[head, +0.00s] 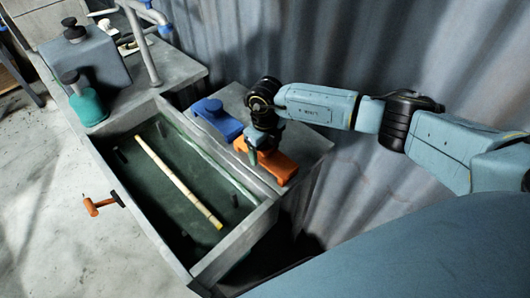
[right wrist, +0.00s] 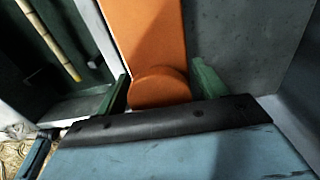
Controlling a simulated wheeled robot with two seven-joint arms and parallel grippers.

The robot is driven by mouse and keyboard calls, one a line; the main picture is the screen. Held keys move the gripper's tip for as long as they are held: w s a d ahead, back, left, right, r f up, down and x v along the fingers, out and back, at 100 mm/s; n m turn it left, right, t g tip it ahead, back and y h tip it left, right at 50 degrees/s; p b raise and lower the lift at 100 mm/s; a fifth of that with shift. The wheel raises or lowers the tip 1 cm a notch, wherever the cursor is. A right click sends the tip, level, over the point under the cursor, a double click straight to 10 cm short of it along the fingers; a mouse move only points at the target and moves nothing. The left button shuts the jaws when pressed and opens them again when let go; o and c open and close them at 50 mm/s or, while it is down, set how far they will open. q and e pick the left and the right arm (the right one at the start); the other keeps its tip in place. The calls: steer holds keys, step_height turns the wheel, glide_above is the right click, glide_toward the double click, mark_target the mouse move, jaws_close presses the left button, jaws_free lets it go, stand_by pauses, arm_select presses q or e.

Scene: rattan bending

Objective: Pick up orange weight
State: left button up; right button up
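The orange weight (head: 277,165) lies on the grey ledge to the right of the trough. In the right wrist view the weight (right wrist: 148,38) runs up the picture, with its round knob (right wrist: 161,86) at the near end. In the right wrist view the green fingers of my right gripper (right wrist: 160,85) stand open on either side of the knob, seemingly with small gaps. Whether they touch it is hard to tell. My left gripper is not in view.
A blue weight (head: 216,117) sits on the same ledge, left of my right gripper. The trough (head: 236,236) holds a rattan pole (head: 178,181). A teal bottle (head: 88,105) and a grey canister (head: 88,62) stand at the upper left. A corrugated wall (head: 330,45) rises behind.

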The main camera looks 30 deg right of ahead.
steer(key=c, duration=1.2)
steer(key=shift+w+r, duration=0.1)
step_height(320, 180, up, 10)
steer(key=shift+r+b, duration=0.1)
steer(key=shift+b, duration=0.3)
